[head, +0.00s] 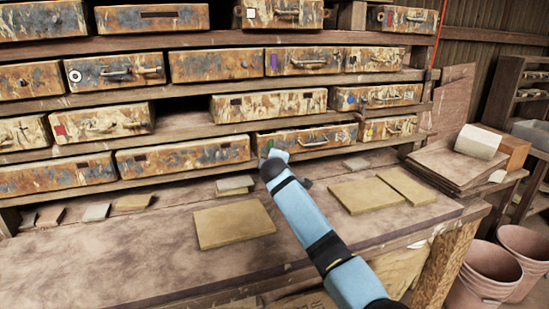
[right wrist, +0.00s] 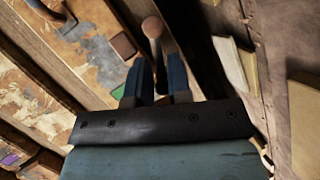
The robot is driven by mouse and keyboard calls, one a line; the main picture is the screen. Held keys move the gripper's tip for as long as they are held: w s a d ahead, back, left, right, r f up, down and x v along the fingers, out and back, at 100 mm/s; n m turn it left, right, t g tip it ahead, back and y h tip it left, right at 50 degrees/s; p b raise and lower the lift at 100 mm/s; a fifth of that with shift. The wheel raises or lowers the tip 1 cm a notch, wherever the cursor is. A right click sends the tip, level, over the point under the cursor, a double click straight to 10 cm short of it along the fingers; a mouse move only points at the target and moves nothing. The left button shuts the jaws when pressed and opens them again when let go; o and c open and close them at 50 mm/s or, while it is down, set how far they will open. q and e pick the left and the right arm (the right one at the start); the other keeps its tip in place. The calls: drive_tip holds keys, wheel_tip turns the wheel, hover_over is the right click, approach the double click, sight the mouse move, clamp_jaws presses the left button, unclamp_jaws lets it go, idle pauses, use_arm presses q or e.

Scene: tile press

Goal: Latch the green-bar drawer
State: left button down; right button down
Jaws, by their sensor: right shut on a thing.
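The green-bar drawer (head: 335,133) is a rust-stained, pale drawer in the lower shelf row, with a handle (head: 314,142) on its front. Its green bar (head: 277,145) shows at the left part of the front, and also beside my fingers in the right wrist view (right wrist: 118,92). My right gripper (head: 273,152) is at the drawer's left end. In the right wrist view its two fingers (right wrist: 155,78) are shut on a brown, round-ended latch lever (right wrist: 153,35) beside the drawer front. The lever's lower part is hidden between the fingers. My left gripper is out of view.
Several similar drawers fill the shelves; one (head: 268,105) above stands forward. The workbench (head: 120,255) below carries flat tiles (head: 234,223) and (head: 355,195). Buckets (head: 485,272) stand at the lower right. The front left of the bench is clear.

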drive_tip(key=shift+r, duration=0.1)
drive_tip(key=c, duration=1.2)
unclamp_jaws()
drive_tip(key=shift+s, duration=0.1)
drive_tip(key=p+v, duration=0.2)
drive_tip(key=v, duration=1.1)
drive_tip(key=shift+s, duration=0.35)
drive_tip(key=shift+r, duration=0.1)
